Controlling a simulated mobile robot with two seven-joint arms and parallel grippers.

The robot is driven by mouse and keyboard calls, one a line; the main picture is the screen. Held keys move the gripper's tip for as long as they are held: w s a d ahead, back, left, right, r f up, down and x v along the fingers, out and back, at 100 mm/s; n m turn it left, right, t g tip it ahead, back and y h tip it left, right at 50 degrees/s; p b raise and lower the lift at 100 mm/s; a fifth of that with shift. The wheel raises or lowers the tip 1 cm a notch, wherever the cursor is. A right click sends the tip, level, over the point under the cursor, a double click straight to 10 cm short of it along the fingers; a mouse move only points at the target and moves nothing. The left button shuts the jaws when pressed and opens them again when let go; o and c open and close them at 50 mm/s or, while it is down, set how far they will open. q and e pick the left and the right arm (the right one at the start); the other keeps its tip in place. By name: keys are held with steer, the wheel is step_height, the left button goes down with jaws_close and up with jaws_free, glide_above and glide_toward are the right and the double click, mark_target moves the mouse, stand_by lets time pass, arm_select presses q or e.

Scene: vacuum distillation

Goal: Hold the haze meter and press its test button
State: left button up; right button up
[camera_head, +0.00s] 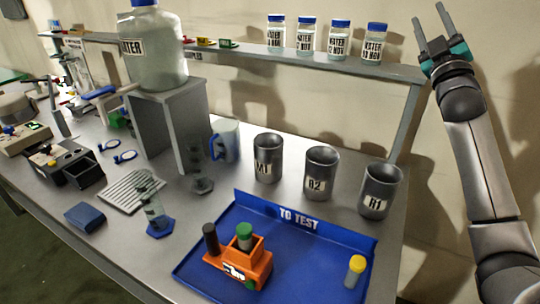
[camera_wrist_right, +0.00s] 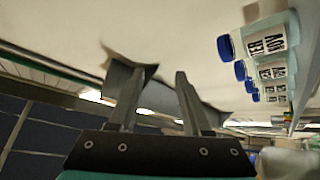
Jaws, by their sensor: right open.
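In the head view, two small instruments stand at the left of the bench. One is a dark device (camera_head: 70,166) with a beige part and an open compartment in front. The other is a beige device (camera_head: 22,138) with a small green display. I cannot tell for sure which is the haze meter, and no test button can be made out clearly. My right gripper (camera_head: 430,16) is open and empty, raised high at the right, far from both. Its open fingers also show in the right wrist view (camera_wrist_right: 157,82). My left gripper is not in view.
A blue "TO TEST" tray (camera_head: 315,245) holds an orange rack (camera_head: 240,268) and a yellow-capped vial (camera_head: 355,271). Dark cups (camera_head: 320,172) stand behind it. A large water bottle (camera_head: 155,48) sits on a grey stand. Water jars (camera_head: 339,40) line the shelf near my right arm.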

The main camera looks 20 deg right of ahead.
steer(key=w+a+r+n+t+y, duration=0.15)
steer(key=w+a+n+y, duration=0.25)
steer(key=a+n+y, duration=0.75)
steer(key=w+a+r+n+t+y, duration=0.1)
steer(key=w+a+r+n+y, duration=0.15)
steer(key=a+n+y, duration=0.95)
steer(key=a+f+n+g+y, duration=0.2)
steer(key=a+n+g+y, duration=0.2)
steer(key=a+n+g, duration=0.45)
steer(key=a+f+n+g+y, duration=0.35)
steer(key=a+n+g, duration=0.25)
steer(key=a+n, duration=0.45)
steer(key=s+a+f+n+g+h, duration=0.35)
steer(key=a+f+n+g, duration=0.45)
steer(key=a, duration=0.5)
steer(key=n+g+h, duration=0.2)
steer(key=n+h, duration=0.8)
steer(key=h, duration=0.7)
glide_toward(212, 240)
steer(key=shift+m+y, duration=0.25)
steer(key=f, duration=0.7)
steer(key=w+f, duration=0.1)
steer(key=f, duration=0.3)
steer(key=shift+d+f, duration=0.2)
steer(key=shift+f, duration=0.15)
